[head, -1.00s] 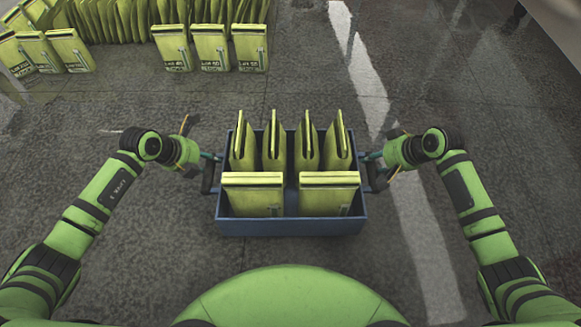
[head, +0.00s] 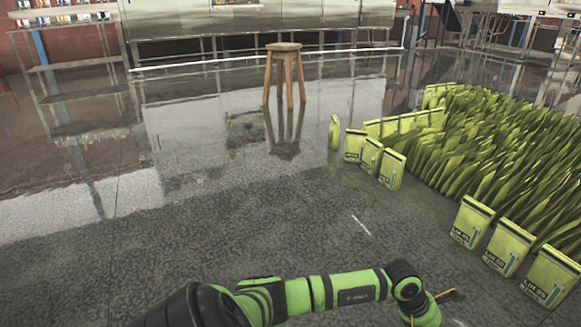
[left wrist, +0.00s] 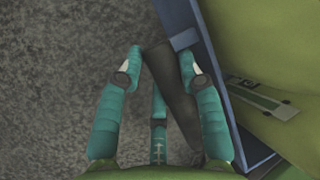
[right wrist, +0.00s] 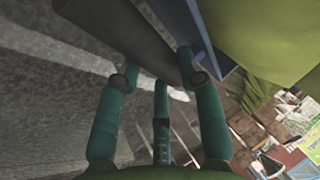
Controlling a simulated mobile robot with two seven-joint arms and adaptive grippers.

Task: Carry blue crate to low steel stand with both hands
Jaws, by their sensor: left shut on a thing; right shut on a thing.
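The blue crate (left wrist: 222,85) shows along the right side of the left wrist view, with yellow-green bags (left wrist: 245,35) in it. My left gripper (left wrist: 163,62) is shut on the crate's dark handle (left wrist: 178,95). In the right wrist view, the crate's blue edge (right wrist: 187,22) is at the top, beside a yellow-green bag (right wrist: 265,35). My right gripper (right wrist: 157,65) is shut on the dark handle (right wrist: 120,28) there. The head view shows my left arm and part of its hand, but not the crate or my right arm. I cannot pick out a low steel stand.
A wooden stool (head: 284,48) stands at the back middle. Many yellow-green bags (head: 490,150) stand in rows on the right, some single ones (head: 392,169) nearer. Steel tables (head: 260,28) line the back. The dark, glossy floor (head: 200,225) in the middle and left is clear.

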